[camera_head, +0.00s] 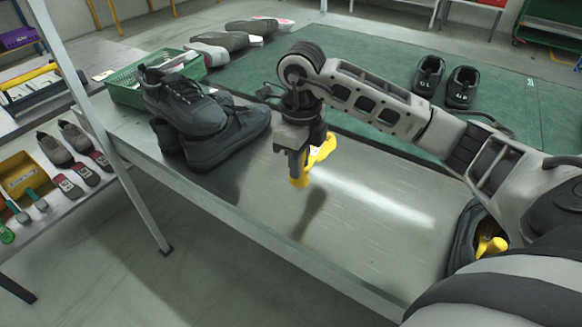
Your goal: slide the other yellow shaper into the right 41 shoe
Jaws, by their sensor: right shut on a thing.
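My right gripper (294,168) is shut on a yellow shaper (320,152) and holds it above the middle of the grey metal table. The gripper points down and hides part of the shaper. A dark shoe (464,240) stands at the right of the table, partly hidden behind my right arm. Another yellow shaper (490,246) shows in its opening. Several dark shoes (226,138) are grouped at the table's left end. I cannot read a size on any of these shoes, so I cannot tell which is the right 41. My left gripper is not in view.
A green crate (126,88) stands at the table's far left. A dark pair (429,76) stands on the green surface (370,62) behind the table. A side shelf at left holds a yellow bin (26,176) and small shoes. The table's front middle (345,235) is clear.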

